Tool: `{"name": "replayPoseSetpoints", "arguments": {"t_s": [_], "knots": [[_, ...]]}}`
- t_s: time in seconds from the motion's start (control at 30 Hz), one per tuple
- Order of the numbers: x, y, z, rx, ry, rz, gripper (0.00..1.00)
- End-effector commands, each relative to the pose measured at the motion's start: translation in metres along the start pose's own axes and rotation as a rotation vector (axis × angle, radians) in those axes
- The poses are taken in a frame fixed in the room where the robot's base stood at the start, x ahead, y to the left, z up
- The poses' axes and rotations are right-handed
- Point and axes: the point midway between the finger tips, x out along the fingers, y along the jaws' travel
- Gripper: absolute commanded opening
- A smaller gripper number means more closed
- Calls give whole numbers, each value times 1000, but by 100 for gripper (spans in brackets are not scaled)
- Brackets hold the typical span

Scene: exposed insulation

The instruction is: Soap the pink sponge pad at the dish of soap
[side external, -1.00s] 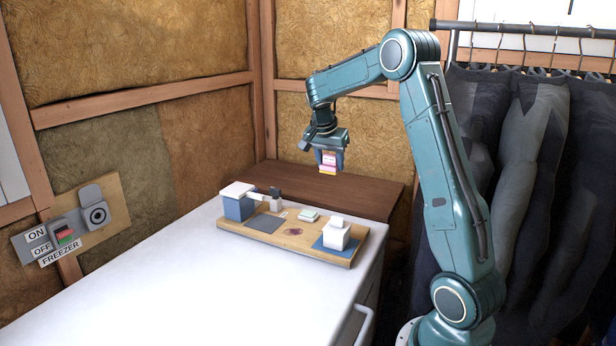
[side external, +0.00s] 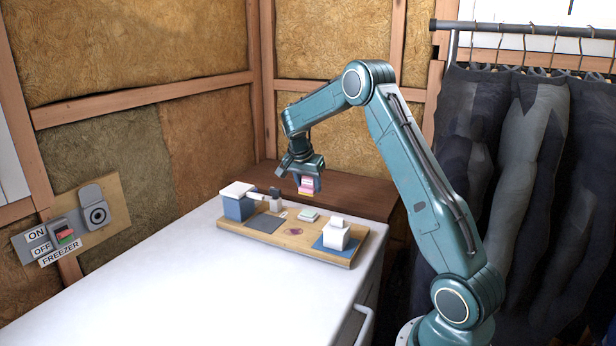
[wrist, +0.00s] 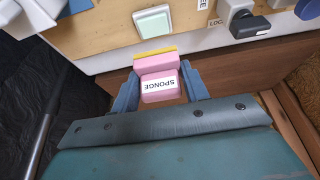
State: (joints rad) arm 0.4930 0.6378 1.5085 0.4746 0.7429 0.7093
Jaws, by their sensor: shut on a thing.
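My gripper (side external: 306,182) is shut on the pink sponge pad (side external: 307,184) and holds it in the air, above and behind the wooden board. In the wrist view the sponge (wrist: 159,78) sits between the two blue fingers, with a white SPONGE label and a yellow strip along its far edge. The dish of soap (side external: 309,216) is a small pale green block in a white square rim on the board. It also shows in the wrist view (wrist: 153,21), just beyond the sponge and apart from it.
The wooden board (side external: 274,240) lies on the white freezer top (side external: 180,270).

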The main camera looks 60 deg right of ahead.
Motion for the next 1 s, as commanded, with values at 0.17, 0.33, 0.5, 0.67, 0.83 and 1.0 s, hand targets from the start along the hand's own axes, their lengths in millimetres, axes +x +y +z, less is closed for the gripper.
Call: {"name": "replayPoseSetpoints", "arguments": {"t_s": [0.17,0.33,0.5,0.67,0.83,1.0], "knots": [[9,1,4,0,-1,2,26],[21,1,8,0,-1,4,26],[34,1,14,0,-2,2,26],[44,1,18,0,-1,3,26],[50,1,20,1,0,1,26],[52,1,21,2,0,1,26]]}}
